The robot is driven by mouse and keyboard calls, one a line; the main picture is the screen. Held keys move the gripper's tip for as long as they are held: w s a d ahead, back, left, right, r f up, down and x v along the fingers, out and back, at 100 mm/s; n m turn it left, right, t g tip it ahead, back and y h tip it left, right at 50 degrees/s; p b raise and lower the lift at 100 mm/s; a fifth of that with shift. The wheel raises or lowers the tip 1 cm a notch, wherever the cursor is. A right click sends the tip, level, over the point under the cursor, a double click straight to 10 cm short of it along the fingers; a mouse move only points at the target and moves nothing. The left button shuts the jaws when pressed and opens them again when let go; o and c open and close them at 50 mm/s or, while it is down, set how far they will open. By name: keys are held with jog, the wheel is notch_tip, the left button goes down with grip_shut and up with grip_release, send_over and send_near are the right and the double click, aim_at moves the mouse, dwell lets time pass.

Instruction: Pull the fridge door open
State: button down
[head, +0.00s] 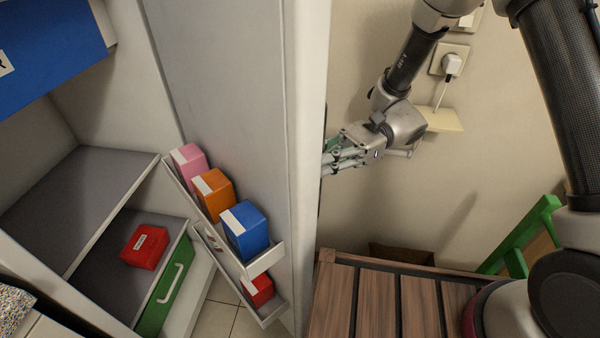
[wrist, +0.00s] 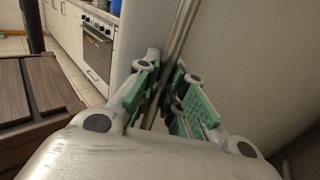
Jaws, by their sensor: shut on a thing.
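The fridge door (head: 237,70) stands open in the head view, swung well away from the cabinet. Its inner side faces the fridge inside and carries racks. My gripper (head: 330,163) is on the outer side of the door, past its pale edge. In the wrist view, the green-padded fingers of my gripper (wrist: 168,82) are closed around a long metal bar handle (wrist: 181,36). The white door face (wrist: 137,35) is beside the bar. In the head view the handle and the fingertips are mostly hidden by the door edge.
Door racks hold pink (head: 188,161), orange (head: 213,190) and blue (head: 245,228) boxes. A slatted wooden bench (head: 385,305) stands below my arm. A wall with a plug (head: 452,63) is close behind.

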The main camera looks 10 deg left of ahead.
jog(key=shift+w+d, duration=0.45)
jog(key=shift+w, duration=0.3)
jog(key=shift+w+d, duration=0.4)
jog(key=shift+w, duration=0.3)
jog(key=shift+w+d, duration=0.45)
jog(key=shift+w, duration=0.3)
jog(key=c, duration=1.8)
grip_release()
jog(key=shift+o, duration=0.2)
notch_tip(320, 180, up, 10)
